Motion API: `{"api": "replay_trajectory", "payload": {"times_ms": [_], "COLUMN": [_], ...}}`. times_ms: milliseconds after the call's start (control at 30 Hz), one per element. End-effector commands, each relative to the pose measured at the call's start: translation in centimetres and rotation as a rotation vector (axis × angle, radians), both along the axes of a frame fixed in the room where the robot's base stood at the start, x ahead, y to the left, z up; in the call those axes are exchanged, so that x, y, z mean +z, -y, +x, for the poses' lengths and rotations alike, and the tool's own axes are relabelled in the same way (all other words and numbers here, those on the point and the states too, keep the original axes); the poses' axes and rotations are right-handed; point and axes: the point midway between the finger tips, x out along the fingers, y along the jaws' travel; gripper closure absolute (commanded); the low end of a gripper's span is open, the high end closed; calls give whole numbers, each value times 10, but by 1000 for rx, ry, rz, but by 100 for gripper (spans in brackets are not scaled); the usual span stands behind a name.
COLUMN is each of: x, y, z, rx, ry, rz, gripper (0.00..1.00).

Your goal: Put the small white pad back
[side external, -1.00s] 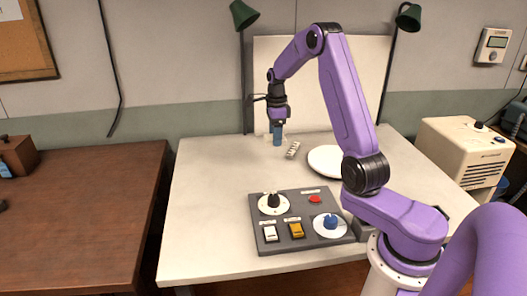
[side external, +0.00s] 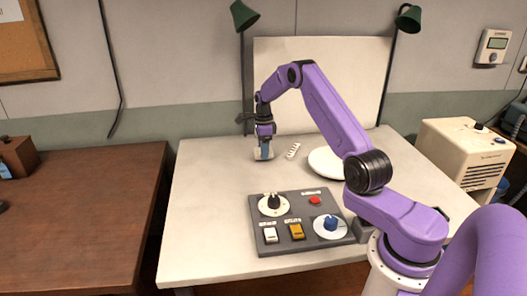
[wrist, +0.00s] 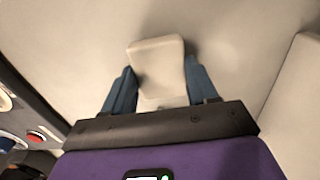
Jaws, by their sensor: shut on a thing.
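The small white pad (wrist: 157,58) shows in the wrist view between the two blue fingers of my gripper (wrist: 160,82). My gripper is shut on it. In the side view my gripper (side external: 264,153) is low over the back left of the white table (side external: 215,200). The pad (side external: 257,156) shows there as a pale edge beside the blue finger, mostly hidden by it. I cannot tell whether the pad touches the table.
A white strip (side external: 293,151) lies just right of my gripper. A white round plate (side external: 325,160) lies further right. A grey control panel (side external: 283,243) with knobs and switches sits in front. The table's left part is clear.

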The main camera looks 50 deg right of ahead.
Motion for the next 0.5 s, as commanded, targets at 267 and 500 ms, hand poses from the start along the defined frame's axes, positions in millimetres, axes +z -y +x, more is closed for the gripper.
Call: {"api": "replay_trajectory", "payload": {"times_ms": [267,500], "x": [-12,-15], "y": [0,0], "z": [0,0], "rx": [0,0], "ry": [1,1], "rz": [-1,-1], "gripper": [71,36]}}
